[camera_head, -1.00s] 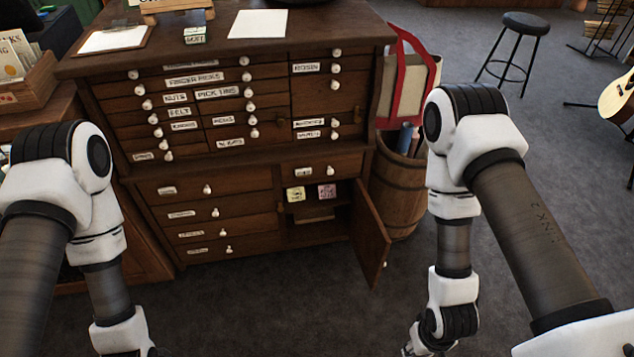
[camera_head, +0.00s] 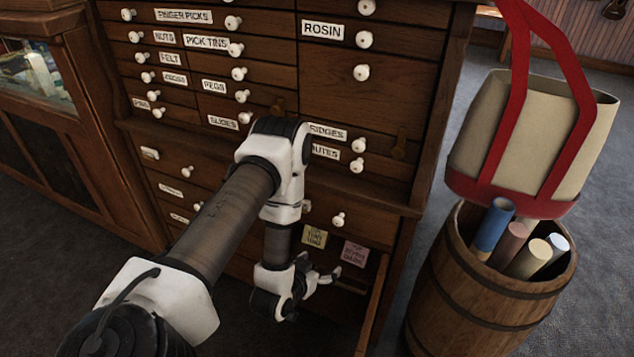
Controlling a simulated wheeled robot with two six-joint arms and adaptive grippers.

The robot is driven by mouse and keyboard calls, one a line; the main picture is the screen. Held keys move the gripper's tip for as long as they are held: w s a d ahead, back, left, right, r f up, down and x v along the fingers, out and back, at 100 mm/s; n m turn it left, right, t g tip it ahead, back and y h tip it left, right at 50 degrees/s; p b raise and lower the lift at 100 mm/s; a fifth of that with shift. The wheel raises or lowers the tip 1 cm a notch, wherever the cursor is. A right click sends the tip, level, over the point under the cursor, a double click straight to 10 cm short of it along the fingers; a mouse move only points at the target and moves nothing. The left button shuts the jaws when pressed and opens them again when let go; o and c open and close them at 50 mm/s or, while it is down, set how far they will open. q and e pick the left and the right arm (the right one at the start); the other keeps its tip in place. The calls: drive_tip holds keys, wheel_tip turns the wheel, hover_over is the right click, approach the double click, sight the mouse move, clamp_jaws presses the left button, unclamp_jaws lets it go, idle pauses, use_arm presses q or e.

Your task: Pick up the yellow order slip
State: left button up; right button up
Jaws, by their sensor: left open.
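The yellow order slip (camera_head: 314,237) is a small square note with dark writing. It is at the top of the open compartment low in the wooden drawer cabinet (camera_head: 400,187), just left of a pink slip (camera_head: 354,253). My left gripper (camera_head: 328,278) is open and empty, just below the two slips and apart from the yellow one in the picture. How far it is in depth from the slip I cannot tell. My left arm covers part of the cabinet's lower drawers and the compartment. My right gripper is not in view.
The compartment's door (camera_head: 373,308) stands open right of my left gripper. A wooden barrel (camera_head: 450,290) with rolled tubes (camera_head: 493,226) stands further right, with a red-handled canvas bag (camera_head: 535,135) above it. A display case (camera_head: 70,130) is at the left.

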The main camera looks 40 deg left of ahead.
sight(316, 231)
use_arm(q)
drive_tip(key=w+a+f+n+t+y+b, duration=0.15)
drive_tip(key=a+f+t+y+b, duration=0.3)
drive_tip(key=a+f+b, duration=0.45)
drive_tip(key=shift+h, duration=0.45)
drive_tip(key=b+x, duration=0.2)
drive_tip(key=x, duration=0.2)
drive_tip(key=r+b+x, duration=0.1)
drive_tip(key=b+x, duration=0.2)
drive_tip(key=x, duration=0.1)
drive_tip(key=r+b+x, duration=0.1)
drive_tip(key=b+x, duration=0.1)
drive_tip(key=x, duration=0.2)
drive_tip(key=shift+w+d+r, duration=0.1)
drive_tip(key=shift+d+r, duration=0.05)
drive_tip(key=shift+d, duration=0.15)
drive_tip(key=shift+w+a+r, duration=0.1)
drive_tip(key=shift+w, duration=0.15)
drive_tip(key=shift+r, duration=0.1)
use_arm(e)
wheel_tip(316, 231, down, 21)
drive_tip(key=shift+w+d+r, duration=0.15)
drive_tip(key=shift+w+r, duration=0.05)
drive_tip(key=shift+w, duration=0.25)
use_arm(q)
drive_tip(key=c, duration=0.8)
